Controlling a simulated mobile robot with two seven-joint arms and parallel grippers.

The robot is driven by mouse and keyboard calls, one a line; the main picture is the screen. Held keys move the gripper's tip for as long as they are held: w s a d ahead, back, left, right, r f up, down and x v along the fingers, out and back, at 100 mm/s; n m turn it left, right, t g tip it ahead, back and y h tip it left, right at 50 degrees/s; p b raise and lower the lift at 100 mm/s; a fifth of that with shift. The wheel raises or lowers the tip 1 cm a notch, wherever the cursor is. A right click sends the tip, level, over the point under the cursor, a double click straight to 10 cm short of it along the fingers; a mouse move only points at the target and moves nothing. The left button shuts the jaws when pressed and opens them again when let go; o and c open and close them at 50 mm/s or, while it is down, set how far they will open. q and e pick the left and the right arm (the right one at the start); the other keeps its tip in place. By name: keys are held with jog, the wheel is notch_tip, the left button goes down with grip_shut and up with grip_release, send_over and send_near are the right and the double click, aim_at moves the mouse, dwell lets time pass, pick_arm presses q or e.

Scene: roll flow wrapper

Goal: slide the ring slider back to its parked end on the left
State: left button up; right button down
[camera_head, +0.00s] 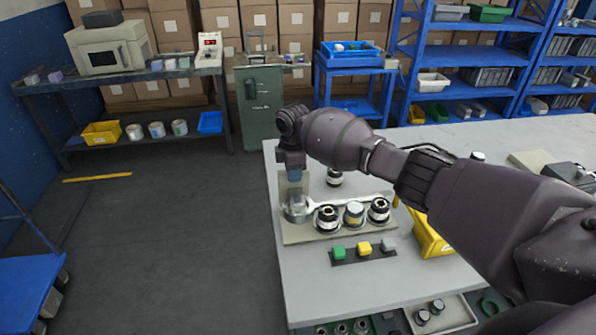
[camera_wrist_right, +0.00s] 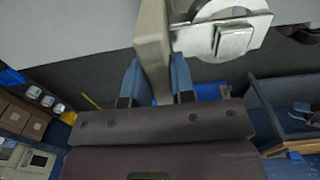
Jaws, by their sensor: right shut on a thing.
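My right gripper (camera_head: 297,178) reaches down over the left end of the fixture base (camera_head: 296,236) on the table. In the right wrist view, its blue fingers (camera_wrist_right: 156,85) close on a beige upright plate (camera_wrist_right: 153,40), which also shows in the head view (camera_head: 284,188). A silver ring-like part (camera_wrist_right: 222,37), likely the ring slider, sits beside that plate; in the head view it is at the left end (camera_head: 297,209). A pale bar (camera_head: 345,202) runs right from it. I cannot tell whether the plate and ring are one piece. My left gripper is not in view.
Several black-and-white rolls (camera_head: 327,218) stand along the fixture. A dark strip with green, yellow and grey buttons (camera_head: 364,253) lies in front. A yellow bin (camera_head: 431,240) is to the right, partly behind my right arm. The table's front left is clear.

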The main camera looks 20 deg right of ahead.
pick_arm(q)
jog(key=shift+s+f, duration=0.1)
pick_arm(e)
jog(key=shift+a, duration=0.2)
jog(key=c, duration=1.2)
grip_release()
jog(key=shift+c, duration=0.2)
jog(key=shift+o, duration=1.4)
jog(key=shift+w+a, duration=0.1)
jog(key=shift+a, duration=0.05)
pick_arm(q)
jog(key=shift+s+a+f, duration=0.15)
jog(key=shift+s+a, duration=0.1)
pick_arm(e)
jog(key=shift+r, duration=0.1)
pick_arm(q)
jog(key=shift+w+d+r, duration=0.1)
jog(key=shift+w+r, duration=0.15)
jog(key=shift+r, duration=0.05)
pick_arm(e)
notch_tip(320, 180, up, 11)
jog(key=shift+f, duration=0.2)
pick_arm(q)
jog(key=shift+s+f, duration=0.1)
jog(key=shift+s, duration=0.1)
